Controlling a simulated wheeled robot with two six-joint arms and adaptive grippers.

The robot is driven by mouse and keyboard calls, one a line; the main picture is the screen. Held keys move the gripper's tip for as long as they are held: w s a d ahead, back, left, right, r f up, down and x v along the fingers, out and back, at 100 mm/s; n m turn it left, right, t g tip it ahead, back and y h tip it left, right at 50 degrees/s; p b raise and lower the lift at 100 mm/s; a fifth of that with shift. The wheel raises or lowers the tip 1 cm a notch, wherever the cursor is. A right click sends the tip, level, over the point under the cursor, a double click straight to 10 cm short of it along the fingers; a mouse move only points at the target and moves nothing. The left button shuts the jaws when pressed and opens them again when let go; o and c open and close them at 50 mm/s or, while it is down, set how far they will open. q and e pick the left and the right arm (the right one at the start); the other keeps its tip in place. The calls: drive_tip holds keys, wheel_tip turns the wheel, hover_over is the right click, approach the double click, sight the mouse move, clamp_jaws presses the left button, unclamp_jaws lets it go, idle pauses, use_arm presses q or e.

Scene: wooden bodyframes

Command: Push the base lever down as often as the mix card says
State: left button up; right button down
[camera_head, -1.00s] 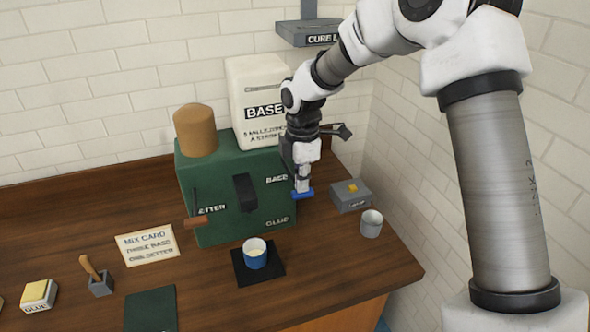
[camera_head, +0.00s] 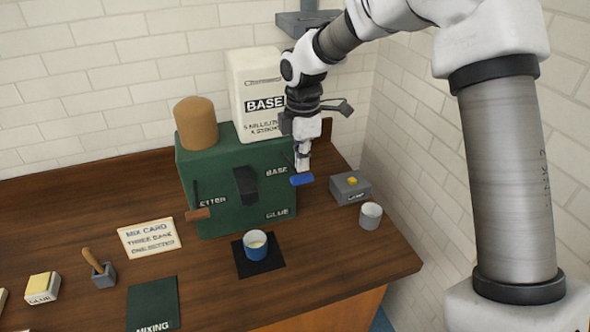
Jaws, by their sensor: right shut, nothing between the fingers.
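The mix card (camera_head: 149,237) lies on the counter and reads "three base, one setter". The green dispenser (camera_head: 220,165) has labels for base, glue and setter. The base lever (camera_head: 302,180), with a blue handle, sticks out at its right side. My right gripper (camera_head: 302,167) points down, shut and empty, just above the blue handle; I cannot tell whether they touch. A blue cup (camera_head: 256,257) with pale contents stands on a black pad (camera_head: 276,268) in front of the dispenser. The brown setter lever (camera_head: 198,214) is at the left. My left gripper is not in view.
A white base bag (camera_head: 258,75) and a brown container (camera_head: 196,112) stand on or behind the dispenser. A grey box (camera_head: 350,187) and grey cup (camera_head: 371,216) are at right. A glue block (camera_head: 42,287), brush holder (camera_head: 104,275) and green mat (camera_head: 153,303) are at front left.

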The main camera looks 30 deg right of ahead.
sight(302, 176)
idle(0.3)
drive_tip(key=shift+f+b, duration=1.55)
drive_tip(key=shift+f, duration=2.05)
drive_tip(key=shift+r, duration=0.25)
wheel_tip(302, 176, up, 2)
drive_tip(key=p, duration=0.3)
drive_tip(key=shift+r, duration=0.15)
wheel_tip(302, 176, up, 2)
drive_tip(key=shift+r, duration=1.2)
